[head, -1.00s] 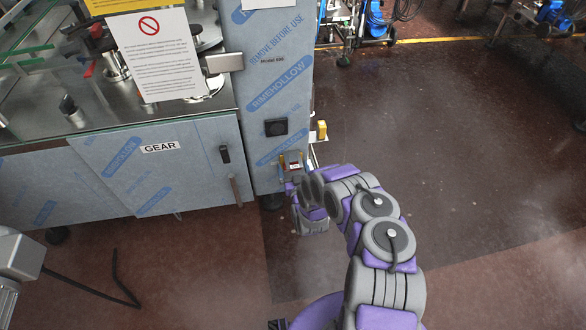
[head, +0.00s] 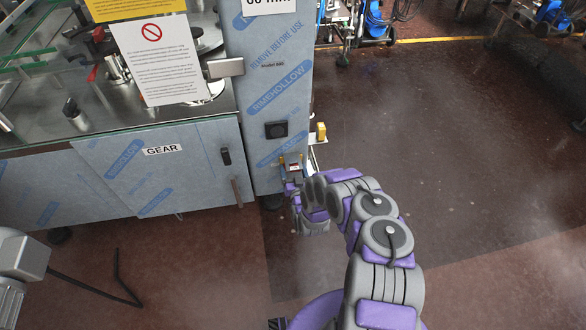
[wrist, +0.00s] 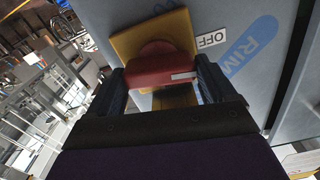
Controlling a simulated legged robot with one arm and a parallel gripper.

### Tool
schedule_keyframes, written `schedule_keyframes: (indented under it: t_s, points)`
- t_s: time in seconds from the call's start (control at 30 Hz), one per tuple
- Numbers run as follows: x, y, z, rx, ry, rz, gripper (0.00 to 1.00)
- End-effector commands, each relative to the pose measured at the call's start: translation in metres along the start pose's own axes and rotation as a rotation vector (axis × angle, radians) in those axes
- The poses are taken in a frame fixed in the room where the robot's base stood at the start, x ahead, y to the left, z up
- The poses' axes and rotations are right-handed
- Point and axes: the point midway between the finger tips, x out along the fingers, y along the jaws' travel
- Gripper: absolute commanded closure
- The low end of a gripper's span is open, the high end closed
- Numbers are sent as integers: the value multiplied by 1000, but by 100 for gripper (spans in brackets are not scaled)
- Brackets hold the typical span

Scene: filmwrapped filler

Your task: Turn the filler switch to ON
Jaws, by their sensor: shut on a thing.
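The filler switch is a red rotary handle (wrist: 160,66) on a yellow plate (wrist: 131,42), fixed to the blue film-wrapped cabinet. A white mark shows on the handle's right part. A white OFF label (wrist: 212,39) sits up and right of it; no ON label is visible. In the wrist view my gripper (wrist: 157,82) has its dark fingers on either side of the red handle, closed on it. In the head view my gripper (head: 293,178) is low at the cabinet front, and the switch there is small and mostly hidden by it.
The film-wrapped cabinet (head: 265,75) carries a black square fitting (head: 276,129) above my gripper. A GEAR door (head: 150,170) with a handle (head: 236,191) is to the left. A yellow-topped part (head: 320,132) projects at the cabinet's right side. Open dark floor (head: 450,130) lies to the right.

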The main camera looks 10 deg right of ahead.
Motion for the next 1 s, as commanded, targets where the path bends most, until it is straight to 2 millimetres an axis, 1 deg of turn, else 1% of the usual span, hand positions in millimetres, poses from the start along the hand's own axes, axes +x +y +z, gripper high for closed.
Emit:
schedule_keyframes:
  t_s: [0.1,1.0]
  points:
    - [-1,0,-3,96,-5,3,47]
    - [-1,7,5,948,-2,5,47]
